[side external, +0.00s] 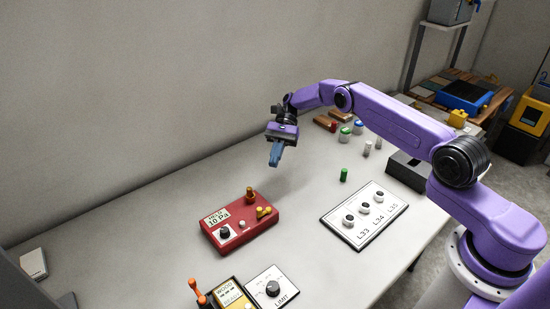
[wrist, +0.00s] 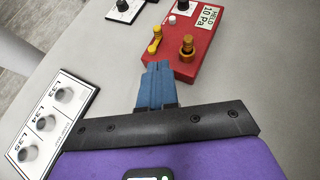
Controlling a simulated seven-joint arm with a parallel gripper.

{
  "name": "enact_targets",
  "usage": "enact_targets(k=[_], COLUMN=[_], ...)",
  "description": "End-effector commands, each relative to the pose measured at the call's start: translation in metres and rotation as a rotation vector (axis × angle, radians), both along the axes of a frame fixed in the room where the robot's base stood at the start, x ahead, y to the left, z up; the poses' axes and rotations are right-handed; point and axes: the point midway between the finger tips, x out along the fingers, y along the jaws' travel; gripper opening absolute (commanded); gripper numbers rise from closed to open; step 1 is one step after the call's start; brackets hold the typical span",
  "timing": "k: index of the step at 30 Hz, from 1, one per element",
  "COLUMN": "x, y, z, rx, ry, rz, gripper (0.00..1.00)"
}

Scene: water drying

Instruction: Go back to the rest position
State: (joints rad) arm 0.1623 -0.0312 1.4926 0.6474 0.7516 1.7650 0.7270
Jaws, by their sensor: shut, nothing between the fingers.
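My gripper (side external: 276,155) hangs above the table, behind and above the red box in the side view. Its blue fingers are shut with nothing between them, and they also show in the wrist view (wrist: 158,72). The red box (side external: 238,234) carries a label reading 10 Pa, a black knob, a white button and brass-coloured fittings. It also shows in the wrist view (wrist: 184,72), just beyond my fingertips. My gripper is apart from the box in the side view.
A white panel (side external: 380,227) with several knobs, marked L33, L34, L35, lies to the right. A LIMIT panel (side external: 288,279) and an orange-handled WOOD box (side external: 228,293) stand in front. A green vial (side external: 344,175) and other small vials stand behind.

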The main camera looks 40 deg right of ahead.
Motion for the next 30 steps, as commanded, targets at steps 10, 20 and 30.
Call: enact_targets(k=[10, 20, 30], x=[-0.006, -0.066, -0.169], y=[0.025, 0.084, 0.107], z=[0.025, 0.093, 0.15], rx=[-0.041, -0.138, -0.171], ry=[-0.069, -0.305, -0.579], rz=[0.106, 0.458, 0.863], gripper=[0.0, 0.0, 0.0])
